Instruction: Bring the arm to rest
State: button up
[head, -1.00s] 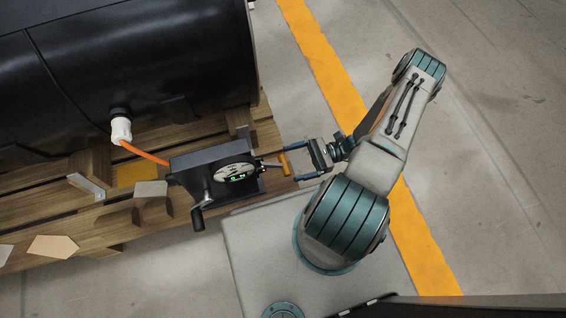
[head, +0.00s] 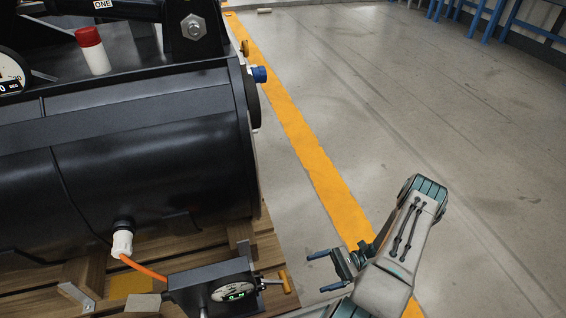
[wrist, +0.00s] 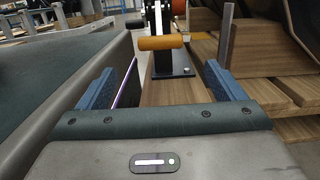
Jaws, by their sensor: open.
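My gripper (head: 323,271) is open and empty in the head view, to the right of the box with the dial. Its two blue fingers point left toward a yellow-orange handle (head: 286,281) on the side of that box (head: 210,280), with a gap between them. In the wrist view the fingers (wrist: 155,87) stand wide apart, and the orange handle (wrist: 161,43) shows ahead, beyond their tips. The lower part of my arm is cut off by the bottom edge of the head view.
A large black tank (head: 150,160) lies on a wooden pallet (head: 268,240) at left. An orange hose (head: 143,267) runs from its white coupler (head: 122,243) to the box.

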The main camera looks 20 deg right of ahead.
jog(key=w+a+r+n+g+h+p, duration=0.1)
jog(key=w+r+n+g+h+p, duration=0.4)
jog(key=r, duration=1.4)
jog(key=a+r+n+h+p, duration=0.1)
jog(key=r+n+h+p, duration=0.4)
jog(key=r+p, duration=1.1)
jog(key=s+a+r+n+t+h+p, duration=0.2)
jog(key=r+p, duration=0.3)
jog(key=r, duration=0.9)
jog(key=s+a+r+n+t+h+p, duration=0.3)
jog(key=r+p, duration=0.2)
jog(key=r, duration=0.9)
jog(key=s+a+r+n+t+h+p, duration=0.2)
jog(key=r+p, duration=0.3)
jog(key=r, duration=0.9)
jog(key=shift+s+a+r+n+t+h, duration=0.3)
jog(key=shift+s+a+n+t+h, duration=0.1)
jog(key=shift+s+a+h, duration=0.4)
